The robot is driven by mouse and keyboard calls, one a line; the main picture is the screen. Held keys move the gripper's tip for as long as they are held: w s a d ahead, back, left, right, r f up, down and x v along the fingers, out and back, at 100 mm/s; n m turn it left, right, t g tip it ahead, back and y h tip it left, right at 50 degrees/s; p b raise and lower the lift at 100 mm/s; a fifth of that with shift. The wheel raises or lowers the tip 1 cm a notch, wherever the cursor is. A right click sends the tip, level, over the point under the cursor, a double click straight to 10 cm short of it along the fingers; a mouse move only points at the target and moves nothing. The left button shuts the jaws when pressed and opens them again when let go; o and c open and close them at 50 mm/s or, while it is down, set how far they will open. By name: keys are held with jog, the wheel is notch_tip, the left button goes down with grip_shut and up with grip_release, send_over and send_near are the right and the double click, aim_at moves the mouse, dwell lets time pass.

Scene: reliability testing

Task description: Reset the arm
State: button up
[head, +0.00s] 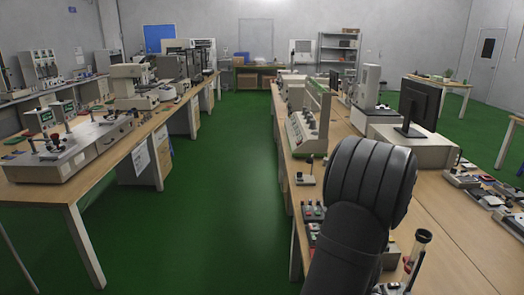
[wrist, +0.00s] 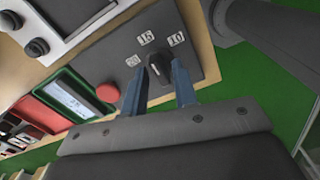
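My gripper (wrist: 159,72) has two blue fingers that stand apart, at the left and right of a dark rotary knob (wrist: 157,70). I cannot tell whether either finger touches the knob. Nothing is seen lifted. The knob sits on a grey panel (wrist: 185,40) marked 20, 15 and 10. In the head view my dark arm rises over the right bench and its end hides the gripper.
Beside the knob are a red button (wrist: 108,93) and a green-framed display (wrist: 70,98). The right bench (head: 440,230) carries a monitor (head: 418,104) and several instruments. The green aisle (head: 235,180) is free.

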jog(key=shift+n, duration=1)
jog(key=shift+r+n, duration=0.2)
jog(key=shift+n, duration=0.2)
notch_tip(320, 180, up, 4)
jog(key=shift+r, duration=0.2)
notch_tip(320, 180, down, 5)
jog(key=shift+r, duration=0.1)
jog(key=shift+m, duration=0.4)
jog(key=m, duration=0.8)
